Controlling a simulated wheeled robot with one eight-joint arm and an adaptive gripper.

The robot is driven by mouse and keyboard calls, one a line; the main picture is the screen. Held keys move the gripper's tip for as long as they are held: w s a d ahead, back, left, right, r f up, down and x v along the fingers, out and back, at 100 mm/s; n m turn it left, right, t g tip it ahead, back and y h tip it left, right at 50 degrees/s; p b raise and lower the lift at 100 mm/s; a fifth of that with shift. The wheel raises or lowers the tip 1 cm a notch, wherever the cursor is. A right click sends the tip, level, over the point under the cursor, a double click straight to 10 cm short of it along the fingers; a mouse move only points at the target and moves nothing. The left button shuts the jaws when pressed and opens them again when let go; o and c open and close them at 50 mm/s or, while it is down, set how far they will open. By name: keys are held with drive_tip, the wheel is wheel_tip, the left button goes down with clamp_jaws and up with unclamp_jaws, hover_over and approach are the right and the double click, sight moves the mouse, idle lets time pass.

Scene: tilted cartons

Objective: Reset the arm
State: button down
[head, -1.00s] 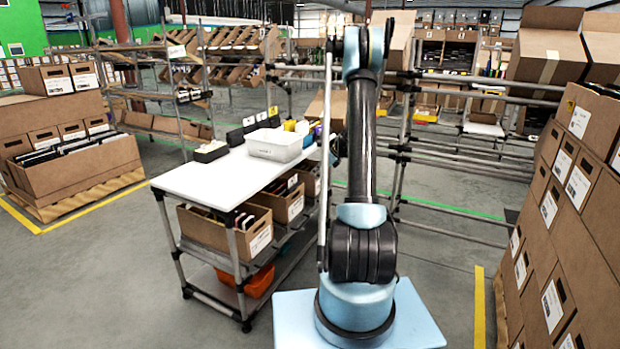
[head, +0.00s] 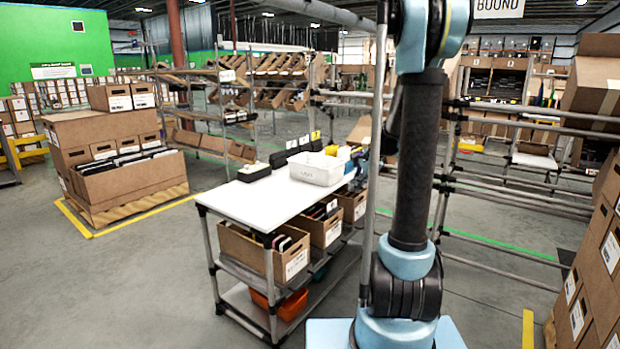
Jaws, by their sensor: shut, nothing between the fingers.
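My arm (head: 414,160) stands upright from its light blue base at the bottom, right of centre. Its upper joint (head: 432,30) is cut off by the top edge of the head view. My gripper cannot be made out: the end of the arm is out of the picture or hidden behind the upright link.
A white-topped cart (head: 262,198) stands left of my arm, with a white bin (head: 316,170) on top and cartons below. Large cartons (head: 130,185) are at the left, stacked cartons (head: 590,285) at the right. Pipe racks (head: 520,185) stand behind. Floor is clear at lower left.

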drive_tip(key=s+a+r+n+h, duration=0.1)
drive_tip(key=s+r+n+h, duration=0.15)
drive_tip(key=s+n, duration=1.3)
drive_tip(key=s+d+f, duration=0.1)
drive_tip(key=s+f, duration=0.2)
drive_tip(key=s, duration=0.8)
drive_tip(key=s+d+f+g+h, duration=0.1)
drive_tip(key=s+f, duration=0.2)
drive_tip(key=s, duration=0.8)
drive_tip(key=shift+f+n, duration=0.4)
drive_tip(key=shift+n, duration=0.05)
drive_tip(key=shift+s+h, duration=0.1)
drive_tip(key=shift+h, duration=0.15)
